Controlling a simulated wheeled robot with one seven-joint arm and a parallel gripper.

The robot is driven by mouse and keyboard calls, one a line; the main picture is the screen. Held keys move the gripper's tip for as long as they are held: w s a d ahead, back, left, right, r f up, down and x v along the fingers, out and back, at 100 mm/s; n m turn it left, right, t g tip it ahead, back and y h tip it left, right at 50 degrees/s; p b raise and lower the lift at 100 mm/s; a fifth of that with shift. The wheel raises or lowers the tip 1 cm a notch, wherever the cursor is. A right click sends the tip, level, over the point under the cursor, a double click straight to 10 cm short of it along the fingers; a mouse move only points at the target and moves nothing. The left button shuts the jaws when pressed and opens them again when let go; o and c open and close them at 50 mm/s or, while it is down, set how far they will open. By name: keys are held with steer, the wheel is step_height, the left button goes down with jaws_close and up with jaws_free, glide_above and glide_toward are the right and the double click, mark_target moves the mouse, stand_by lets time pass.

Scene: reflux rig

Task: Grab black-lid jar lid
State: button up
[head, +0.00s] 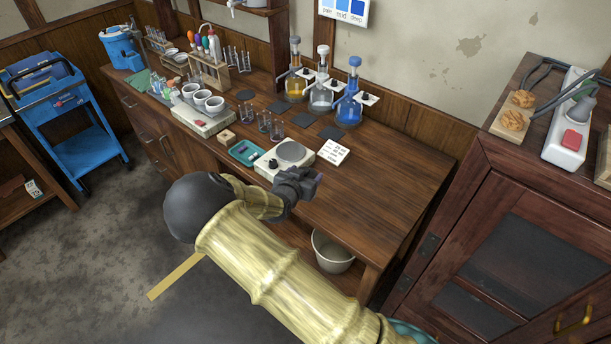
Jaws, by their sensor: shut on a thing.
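My gripper (312,184) is over the front part of the wooden bench, just right of a white hotplate. Its dark jaws are shut on a small dark thing (319,178), of which only a little shows at the tips. I cannot tell whether it is the black lid. I cannot pick out a black-lid jar for certain. My forearm hides part of the bench front.
Flasks with yellow, clear and blue (348,108) contents stand along the wall. The bench's right end (400,185) is clear. A white bin (332,252) is below.

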steer(key=shift+r, duration=0.15)
step_height(320, 180, up, 10)
steer(key=shift+f+b, duration=0.1)
steer(key=shift+b, duration=0.35)
stand_by(0.5)
